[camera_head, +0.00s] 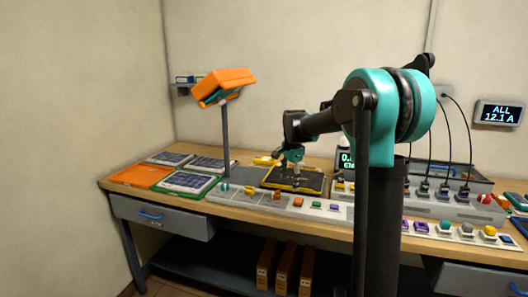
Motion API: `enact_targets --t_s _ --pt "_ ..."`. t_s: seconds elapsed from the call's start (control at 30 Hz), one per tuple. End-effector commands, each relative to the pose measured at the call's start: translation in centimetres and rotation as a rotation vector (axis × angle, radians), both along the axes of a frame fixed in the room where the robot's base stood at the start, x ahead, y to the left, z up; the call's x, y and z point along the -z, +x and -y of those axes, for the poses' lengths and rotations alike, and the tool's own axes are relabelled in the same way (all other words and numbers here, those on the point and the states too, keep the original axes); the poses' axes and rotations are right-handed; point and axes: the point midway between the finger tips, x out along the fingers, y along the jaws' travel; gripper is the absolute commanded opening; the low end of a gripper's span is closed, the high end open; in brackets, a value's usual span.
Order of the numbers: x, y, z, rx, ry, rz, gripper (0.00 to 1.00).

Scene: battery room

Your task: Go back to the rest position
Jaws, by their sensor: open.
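My gripper (290,168) is above the bench, pointing down, over a black tray with a yellow edge (314,184). It is small and dark in this view, open, and I see nothing held in it. Whether its fingertips touch anything in the tray cannot be told. My teal and black arm reaches from the right to the left across the bench and hides part of the middle.
An orange-topped post (225,138) stands left of my gripper. A console with coloured buttons (282,201) runs along the front. Orange binders (285,268) stand below.

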Motion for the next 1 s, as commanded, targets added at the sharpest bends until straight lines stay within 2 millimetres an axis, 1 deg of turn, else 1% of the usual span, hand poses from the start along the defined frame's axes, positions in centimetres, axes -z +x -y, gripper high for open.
enact_targets --t_s 0.03,0.17,0.2,0.27,0.3,0.37,0.4,0.47,0.5,0.6,0.7,0.8,1.0 --pt "0.8 -2.3 1.1 -0.070 -0.010 0.017 0.72" --pt "3.0 -7.7 3.3 -0.270 -0.046 0.063 0.72" --pt "3.8 -9.4 3.9 -0.332 -0.058 0.076 0.72" --pt "5.1 -12.1 4.8 -0.424 -0.080 0.096 0.72" --pt "5.9 -13.9 5.3 -0.485 -0.096 0.109 0.72" --pt "7.3 -16.7 6.1 -0.577 -0.121 0.129 0.72" --pt "8.3 -18.6 6.6 -0.638 -0.138 0.140 0.72" --pt "9.8 -21.4 7.2 -0.727 -0.167 0.158 0.72" --pt "10.8 -23.2 7.6 -0.786 -0.186 0.169 0.72" --pt "13.2 -27.2 8.3 -0.915 -0.233 0.190 0.72" --pt "15.0 -30.3 8.8 -1.014 -0.271 0.206 0.72" --pt "16.2 -32.2 9.0 -1.078 -0.297 0.213 0.72" --pt "16.2 -32.2 9.0 -1.078 -0.297 0.213 0.72"
